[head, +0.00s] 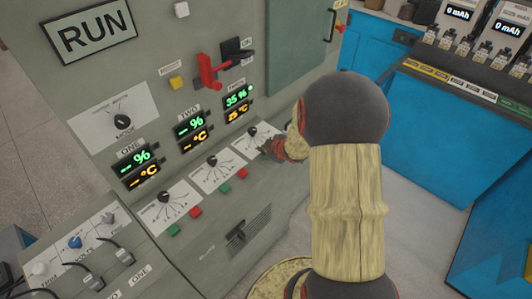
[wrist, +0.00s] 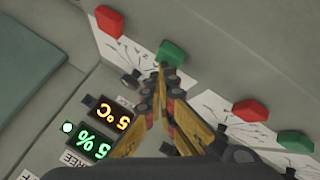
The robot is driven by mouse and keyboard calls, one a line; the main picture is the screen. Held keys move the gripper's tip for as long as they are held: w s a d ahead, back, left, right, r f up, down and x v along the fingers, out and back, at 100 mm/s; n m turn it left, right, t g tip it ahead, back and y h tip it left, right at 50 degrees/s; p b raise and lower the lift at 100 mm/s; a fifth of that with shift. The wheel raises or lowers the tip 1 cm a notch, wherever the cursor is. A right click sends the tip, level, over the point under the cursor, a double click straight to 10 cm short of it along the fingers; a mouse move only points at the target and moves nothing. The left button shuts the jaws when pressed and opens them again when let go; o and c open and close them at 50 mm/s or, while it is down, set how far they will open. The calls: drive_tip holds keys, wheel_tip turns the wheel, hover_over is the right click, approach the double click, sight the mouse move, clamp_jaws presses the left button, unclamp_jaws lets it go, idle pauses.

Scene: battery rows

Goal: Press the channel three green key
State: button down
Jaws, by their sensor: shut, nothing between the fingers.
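The channel three green key (wrist: 170,53) shows in the wrist view on a slanted panel, with the channel three red key (wrist: 108,18) to its upper left. My gripper (wrist: 163,72) is shut and empty, its fingertips right at the lower edge of the green key. I cannot tell if they touch it. In the head view my gripper (head: 267,149) is at the channel three dial plate (head: 237,142), and I cannot make out the channel three keys there. The channel three display (head: 237,104) reads 35 % and 25 °C; channels one (head: 139,169) and two (head: 190,127) show dashes.
Channel two's red key (wrist: 250,110) and green key (wrist: 295,141) lie right of my fingers in the wrist view. A red lever (head: 210,73) sticks out above the displays. A blue cabinet (head: 400,110) with battery chargers stands at the right.

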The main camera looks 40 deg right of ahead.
sight(264, 154)
drive_tip(key=shift+r+p, duration=0.8)
drive_tip(key=shift+r, duration=0.1)
wheel_tip(264, 154, up, 5)
drive_tip(key=p, duration=0.4)
drive_tip(key=shift+p, duration=0.4)
idle(0.3)
